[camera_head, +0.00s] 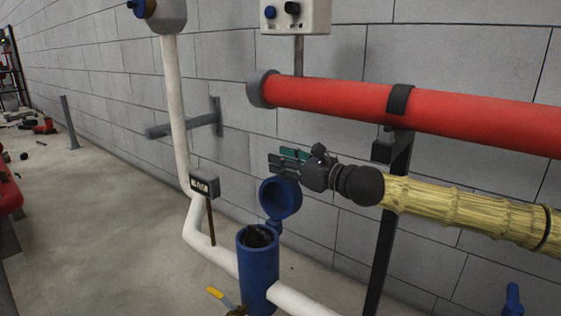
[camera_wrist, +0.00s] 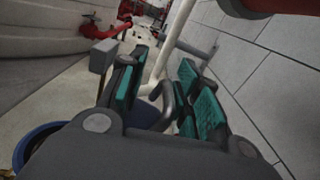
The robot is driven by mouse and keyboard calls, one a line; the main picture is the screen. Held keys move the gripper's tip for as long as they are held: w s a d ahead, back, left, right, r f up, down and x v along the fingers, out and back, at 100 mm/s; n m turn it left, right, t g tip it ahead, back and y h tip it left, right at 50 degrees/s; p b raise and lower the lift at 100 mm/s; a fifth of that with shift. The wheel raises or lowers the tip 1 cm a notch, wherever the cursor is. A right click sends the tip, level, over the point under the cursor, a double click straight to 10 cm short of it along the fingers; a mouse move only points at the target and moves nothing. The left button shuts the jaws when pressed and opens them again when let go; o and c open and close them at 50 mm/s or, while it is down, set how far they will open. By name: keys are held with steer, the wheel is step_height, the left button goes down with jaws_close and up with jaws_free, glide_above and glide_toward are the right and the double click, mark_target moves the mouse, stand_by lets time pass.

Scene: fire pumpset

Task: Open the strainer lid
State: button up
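The blue strainer (camera_head: 258,268) stands upright in the white pipe line, and its dark round mouth shows at the top. Its blue lid (camera_head: 281,199) is hinged at the right of the mouth and stands raised, well clear of the opening. My gripper (camera_head: 284,160) is just above the lid, reaching in from the right. In the wrist view my gripper (camera_wrist: 160,90) has its teal-padded fingers apart, with a grey curved handle between them. Part of a blue rim (camera_wrist: 35,145) shows at the lower left there. Whether the fingers touch the lid is unclear.
A thick red pipe (camera_head: 330,95) runs along the wall above my arm. A white vertical pipe (camera_head: 175,110) with a small gauge box (camera_head: 205,186) stands left of the strainer. A yellow valve handle (camera_head: 216,294) sits low at the left.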

steer(key=v, duration=0.6)
steer(key=shift+s+d+f, duration=0.2)
steer(key=shift+s+d, duration=0.05)
steer(key=shift+d, duration=0.05)
steer(key=shift+a, duration=0.1)
